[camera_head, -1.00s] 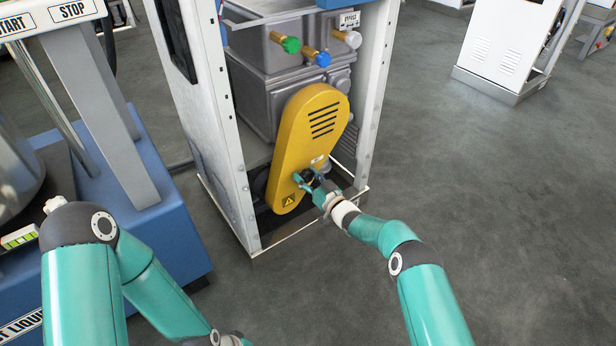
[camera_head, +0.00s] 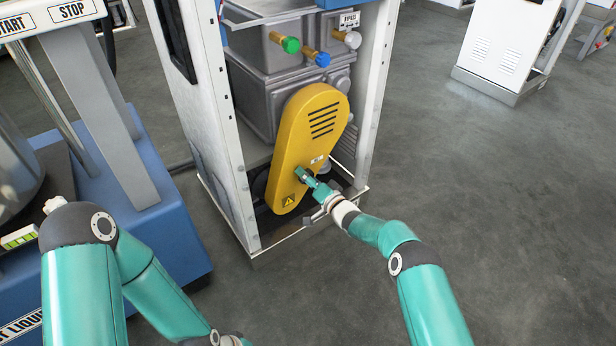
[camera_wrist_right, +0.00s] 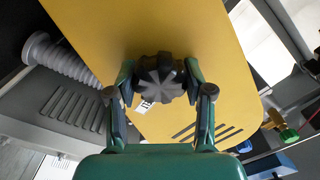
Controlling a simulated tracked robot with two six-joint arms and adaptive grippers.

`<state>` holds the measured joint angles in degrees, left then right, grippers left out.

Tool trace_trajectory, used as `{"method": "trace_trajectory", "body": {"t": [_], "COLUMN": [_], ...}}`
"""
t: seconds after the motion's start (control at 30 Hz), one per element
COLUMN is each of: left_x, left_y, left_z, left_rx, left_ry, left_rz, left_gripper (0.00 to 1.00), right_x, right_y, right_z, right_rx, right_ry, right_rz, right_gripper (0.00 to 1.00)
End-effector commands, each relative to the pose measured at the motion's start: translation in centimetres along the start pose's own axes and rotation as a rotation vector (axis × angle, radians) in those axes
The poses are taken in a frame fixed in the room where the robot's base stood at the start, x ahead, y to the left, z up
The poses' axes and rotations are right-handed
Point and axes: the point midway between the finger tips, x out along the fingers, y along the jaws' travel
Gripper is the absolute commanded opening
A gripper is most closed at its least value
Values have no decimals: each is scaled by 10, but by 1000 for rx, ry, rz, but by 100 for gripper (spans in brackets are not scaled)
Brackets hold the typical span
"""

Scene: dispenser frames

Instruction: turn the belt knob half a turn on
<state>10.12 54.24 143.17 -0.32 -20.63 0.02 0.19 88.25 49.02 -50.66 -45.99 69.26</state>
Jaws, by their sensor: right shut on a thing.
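The yellow belt cover (camera_head: 296,132) stands tilted inside the open white cabinet. It also fills much of the right wrist view (camera_wrist_right: 215,35). The black ribbed belt knob (camera_wrist_right: 160,80) sits on the cover's face near a small white label. In the head view the knob is mostly hidden by my right gripper (camera_head: 303,174), which is at the cover's lower part. My right gripper's fingers are on opposite sides of the knob and shut on it. My left arm comes in at the lower left of the head view; its gripper is out of the picture.
Green (camera_head: 290,45), blue (camera_head: 322,59) and silver (camera_head: 352,40) fittings sit above the cover. The cabinet's white posts (camera_head: 378,90) flank the opening. A blue machine base (camera_head: 165,225) stands at left.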

Motion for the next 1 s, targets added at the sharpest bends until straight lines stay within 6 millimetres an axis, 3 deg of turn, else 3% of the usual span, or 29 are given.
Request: {"method": "trace_trajectory", "body": {"t": [0.03,0.57,0.6,0.73,1.0], "left_x": [0,0,0,0,0], "left_y": [0,0,0,0,0], "left_z": [0,0,0,0,0], "left_rx": [0,0,0,0,0], "left_ry": [0,0,0,0,0], "left_rz": [0,0,0,0,0], "left_gripper": [0,0,0,0,0], "right_x": [-2,-3,-3,-2,-1], "right_y": [7,7,7,6,3], "right_z": [-1,-1,-1,-1,-1], "right_rx": [17,48,48,47,44], "right_ry": [3,3,3,2,1], "right_rz": [14,14,14,12,5], "right_gripper": [17,17,53,75,77]}}
